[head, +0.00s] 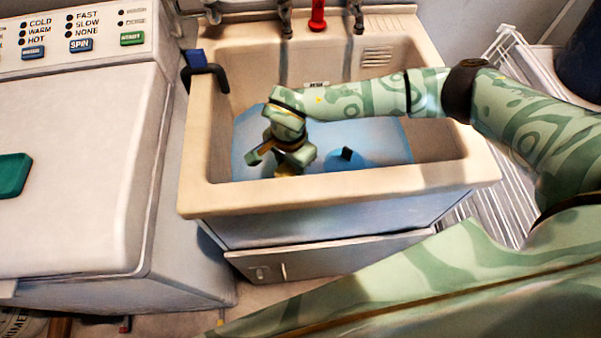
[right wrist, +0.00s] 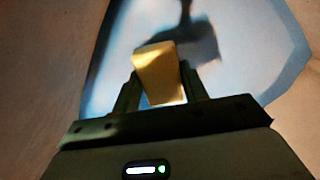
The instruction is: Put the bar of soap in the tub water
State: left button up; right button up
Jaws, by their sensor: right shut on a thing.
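The bar of soap is yellow and blocky; in the right wrist view the soap (right wrist: 160,74) sits between the two fingers of my right gripper (right wrist: 163,92). In the head view my right gripper (head: 279,163) points down inside the beige tub (head: 330,191), toward its left front part. Only a little of the soap (head: 283,171) shows there below the fingers. The blue tub water (head: 385,142) lies beneath. I cannot tell whether the soap touches the water. My left gripper is not in view.
The tub's front wall stands close in front of the gripper. A blue and black clip-like thing (head: 205,72) is on the left rim. Taps (head: 317,18) stand at the back. A white washer (head: 75,170) is on the left, a white wire rack (head: 515,120) on the right.

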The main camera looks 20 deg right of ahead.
notch_tip(320, 180, down, 8)
jog(key=b, duration=0.2)
jog(key=shift+s+r+b, duration=0.1)
jog(key=shift+r+b, duration=0.15)
jog(key=shift+b, duration=0.05)
jog(key=shift+f, duration=0.25)
jog(key=shift+r, duration=0.1)
jog(key=o, duration=1)
